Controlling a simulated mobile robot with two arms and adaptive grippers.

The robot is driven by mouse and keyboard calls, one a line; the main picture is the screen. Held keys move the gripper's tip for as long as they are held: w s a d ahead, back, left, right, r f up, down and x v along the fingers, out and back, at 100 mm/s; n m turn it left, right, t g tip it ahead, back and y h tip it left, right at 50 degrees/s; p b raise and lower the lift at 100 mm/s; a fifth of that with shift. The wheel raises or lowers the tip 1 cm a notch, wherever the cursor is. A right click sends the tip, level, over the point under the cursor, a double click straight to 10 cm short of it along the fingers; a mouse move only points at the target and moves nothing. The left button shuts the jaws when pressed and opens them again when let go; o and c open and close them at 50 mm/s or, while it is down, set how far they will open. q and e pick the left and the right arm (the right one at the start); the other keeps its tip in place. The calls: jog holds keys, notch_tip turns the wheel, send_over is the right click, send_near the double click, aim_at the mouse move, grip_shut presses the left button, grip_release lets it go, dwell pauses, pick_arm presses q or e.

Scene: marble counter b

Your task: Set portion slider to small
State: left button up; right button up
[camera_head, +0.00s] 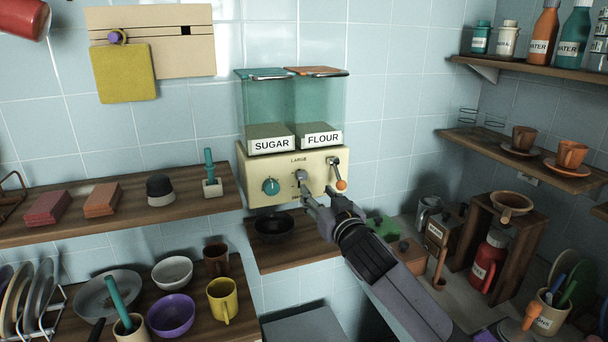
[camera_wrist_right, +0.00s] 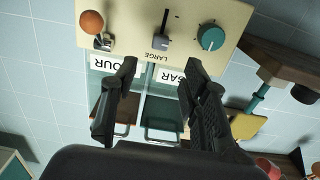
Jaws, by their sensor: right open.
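The cream dispenser (camera_head: 258,186) hangs on the tiled wall under the SUGAR and FLOUR bins. Its grey portion slider (camera_head: 300,175) sits just under the LARGE label in the head view. In the wrist view, which is upside down, the slider (camera_wrist_right: 162,41) stands by the same label, at one end of its dark slot. My right gripper (camera_head: 318,193) is open and empty in front of the panel, low beside the slider. In the wrist view its fingers (camera_wrist_right: 162,70) are spread to either side of the slider's line, apart from it. My left gripper is out of view.
A teal dial (camera_head: 270,186) is left of the slider, and an orange-tipped lever (camera_head: 341,184) is right of it. A black bowl (camera_head: 273,228) sits on the shelf below. A wooden stand (camera_head: 497,240) and shelves crowd the right.

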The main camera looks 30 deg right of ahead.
aim_at(303, 177)
jog(key=p+x, duration=0.2)
jog(key=x, duration=0.8)
jog(key=shift+w, duration=0.2)
grip_shut()
dwell(0.5)
